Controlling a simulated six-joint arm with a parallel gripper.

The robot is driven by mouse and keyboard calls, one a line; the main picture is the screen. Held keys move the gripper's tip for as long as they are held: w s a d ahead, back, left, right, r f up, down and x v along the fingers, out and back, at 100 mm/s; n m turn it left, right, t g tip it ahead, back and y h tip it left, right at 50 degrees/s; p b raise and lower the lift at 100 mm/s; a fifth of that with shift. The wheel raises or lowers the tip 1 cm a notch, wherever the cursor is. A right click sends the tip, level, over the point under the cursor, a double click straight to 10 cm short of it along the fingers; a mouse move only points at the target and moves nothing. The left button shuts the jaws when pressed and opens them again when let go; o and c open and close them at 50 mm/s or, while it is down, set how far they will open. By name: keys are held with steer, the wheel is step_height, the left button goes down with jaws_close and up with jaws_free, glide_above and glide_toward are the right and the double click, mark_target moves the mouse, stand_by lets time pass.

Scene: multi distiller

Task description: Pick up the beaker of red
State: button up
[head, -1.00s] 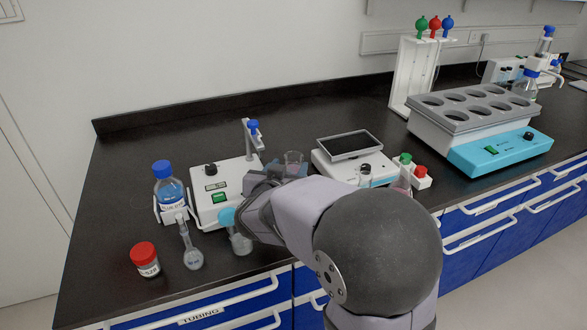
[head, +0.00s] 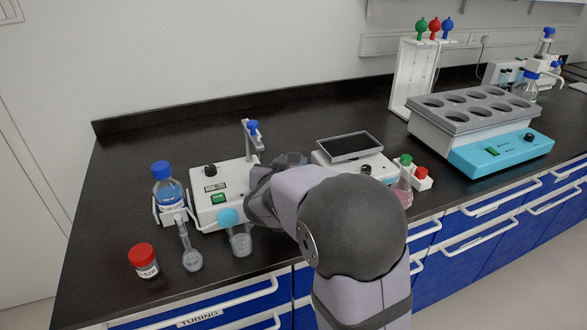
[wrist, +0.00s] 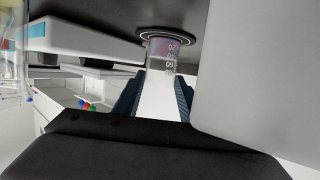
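A clear glass beaker (wrist: 160,52) with a reddish-purple tint and printed graduations shows upside down in the wrist view, its base on a dark surface with a pale ring. In the head view my arm hides the fingers. Another beaker with pink liquid (head: 402,193) stands to the right of my arm.
A white stirrer unit (head: 212,208), a blue-capped bottle (head: 168,190), a flask (head: 191,258), a blue-topped beaker (head: 239,240) and a red-capped jar (head: 144,261) stand left of my arm.

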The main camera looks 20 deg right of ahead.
steer(key=c, duration=0.4)
steer(key=shift+r, duration=0.1)
steer(key=shift+r+p, duration=0.3)
steer(key=shift+r, duration=0.4)
steer(key=s, duration=0.7)
steer(key=shift+s+f, duration=0.15)
steer(key=shift+s, duration=0.25)
step_height(320, 180, up, 14)
steer(key=p, duration=0.6)
